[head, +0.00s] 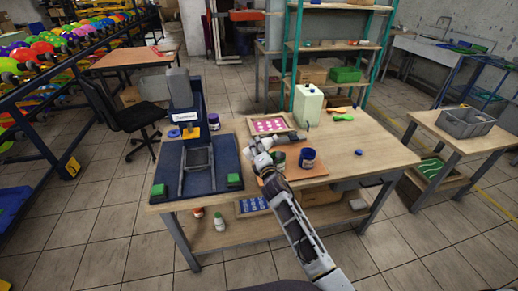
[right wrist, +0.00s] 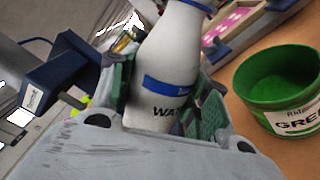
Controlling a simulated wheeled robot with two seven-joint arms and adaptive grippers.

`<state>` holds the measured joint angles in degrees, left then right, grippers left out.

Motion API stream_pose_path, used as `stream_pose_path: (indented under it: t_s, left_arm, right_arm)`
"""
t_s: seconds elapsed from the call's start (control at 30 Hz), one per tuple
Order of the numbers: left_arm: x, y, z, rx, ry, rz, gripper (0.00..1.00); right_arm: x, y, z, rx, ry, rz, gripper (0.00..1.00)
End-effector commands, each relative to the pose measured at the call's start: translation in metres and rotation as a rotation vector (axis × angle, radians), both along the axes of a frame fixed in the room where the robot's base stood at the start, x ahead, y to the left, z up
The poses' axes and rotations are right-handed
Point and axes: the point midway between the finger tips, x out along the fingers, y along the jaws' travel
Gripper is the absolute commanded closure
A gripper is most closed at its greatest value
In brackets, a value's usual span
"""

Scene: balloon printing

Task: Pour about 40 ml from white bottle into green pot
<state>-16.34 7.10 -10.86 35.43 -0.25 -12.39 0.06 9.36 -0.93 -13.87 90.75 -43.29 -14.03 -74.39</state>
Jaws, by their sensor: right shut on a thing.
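My right gripper (head: 264,147) is over the wooden table and shut on the white bottle (head: 254,146). In the right wrist view the white bottle (right wrist: 172,72) is between the fingers; it has blue bands and dark letters beginning "WA", and its top is cut off by the frame edge. The green pot (head: 279,160) stands just right of the gripper and is partly hidden by the arm. In the right wrist view the green pot (right wrist: 277,86) is open-topped, with a white label, apart from the bottle. My left gripper is not in view.
A blue pot (head: 307,158) stands right of the green pot on a brown board (head: 290,177). A pink-patterned tray (head: 270,124) and a large pale canister (head: 308,104) are behind. A blue printing press (head: 190,130) stands left. The table's right side is mostly clear.

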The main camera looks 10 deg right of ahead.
Motion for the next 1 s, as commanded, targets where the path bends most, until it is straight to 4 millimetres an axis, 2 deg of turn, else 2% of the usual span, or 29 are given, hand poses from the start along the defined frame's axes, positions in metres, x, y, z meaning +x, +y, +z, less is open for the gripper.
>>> stream_pose_path:
  t_s: [1.0]
  left_arm:
    - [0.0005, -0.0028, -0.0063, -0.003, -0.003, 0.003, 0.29]
  right_arm:
    - [0.0001, 0.0024, -0.0047, 0.105, 0.007, 0.000, 0.83]
